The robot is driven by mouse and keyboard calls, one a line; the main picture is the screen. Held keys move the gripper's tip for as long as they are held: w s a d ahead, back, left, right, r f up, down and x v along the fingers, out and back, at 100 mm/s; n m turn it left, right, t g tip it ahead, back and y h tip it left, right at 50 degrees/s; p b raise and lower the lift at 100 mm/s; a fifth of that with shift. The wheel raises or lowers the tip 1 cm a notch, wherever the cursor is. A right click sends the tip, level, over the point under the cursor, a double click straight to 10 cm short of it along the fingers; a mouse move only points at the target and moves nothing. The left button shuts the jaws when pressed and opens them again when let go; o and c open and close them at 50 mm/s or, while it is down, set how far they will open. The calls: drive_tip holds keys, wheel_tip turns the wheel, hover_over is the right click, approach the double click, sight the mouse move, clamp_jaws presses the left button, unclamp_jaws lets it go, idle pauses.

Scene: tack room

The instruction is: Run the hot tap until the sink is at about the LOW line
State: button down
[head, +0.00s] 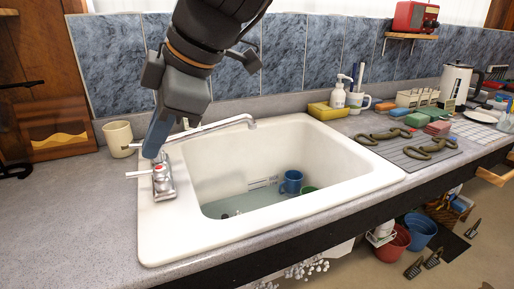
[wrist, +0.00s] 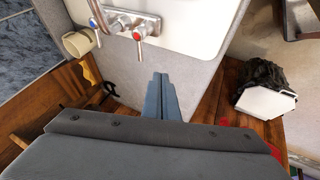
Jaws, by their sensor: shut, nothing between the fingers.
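The white sink (head: 330,150) holds shallow water (head: 238,204). A small marked label (head: 262,183) is on its inner wall just above the water; its wording is too small to read. The chrome tap (head: 164,186) has a lever handle with a red hot mark (head: 158,168). The wrist view shows the red-marked hot handle (wrist: 138,36) and the blue-marked cold handle (wrist: 93,22). The spout (head: 250,122) reaches over the basin, with no stream visible. My gripper (head: 151,153) is shut and empty above the tap; its fingers (wrist: 161,78) also show in the wrist view.
A blue mug (head: 291,182) and a green cup (head: 308,190) sit in the basin. A cream mug (head: 118,138) stands left on the counter. The left counter (head: 70,210) is mostly clear.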

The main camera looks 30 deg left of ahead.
drive_tip(key=p, duration=0.2)
approach(134, 176)
drive_tip(key=s+f, duration=0.3)
drive_tip(key=f, duration=0.2)
drive_tip(key=shift+w+a+n+p, duration=0.3)
drive_tip(key=shift+w+a+p, duration=0.65)
drive_tip(key=shift+a, duration=0.3)
drive_tip(key=shift+a+f, duration=0.1)
drive_tip(key=shift+w+a+f+b, duration=0.15)
drive_tip(key=shift+w+a+b, duration=0.2)
drive_tip(key=shift+b, duration=0.85)
drive_tip(key=shift+s, duration=0.1)
drive_tip(key=shift+a, duration=0.1)
drive_tip(key=shift+s, duration=0.1)
